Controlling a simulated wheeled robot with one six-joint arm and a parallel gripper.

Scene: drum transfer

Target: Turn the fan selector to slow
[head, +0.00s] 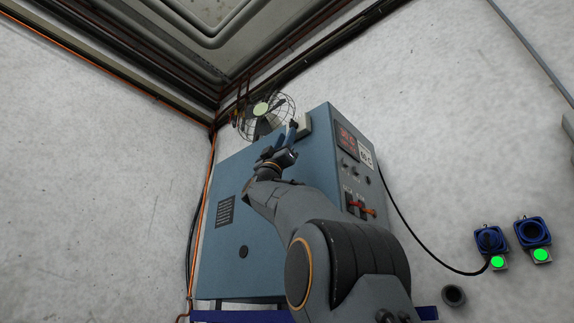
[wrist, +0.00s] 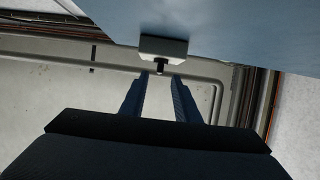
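The fan selector is a small pale box (head: 304,125) on the upper part of the blue cabinet, near the fan. In the wrist view the box (wrist: 163,48) has a short dark knob (wrist: 160,67) pointing towards my gripper. My gripper (wrist: 160,76) is open, with its two blue fingers apart. The knob is in line with the gap at the fingertips, with a visible space on each side. I cannot tell whether the tips reach past the knob's end. In the head view my gripper (head: 292,134) is beside the box. The selector's setting marks are not readable.
A caged fan (head: 265,115) stands just left of the selector. The blue cabinet (head: 235,212) has a red display (head: 347,140), knobs and red-orange levers on its right face. A black cable runs to blue wall sockets (head: 490,240) at right.

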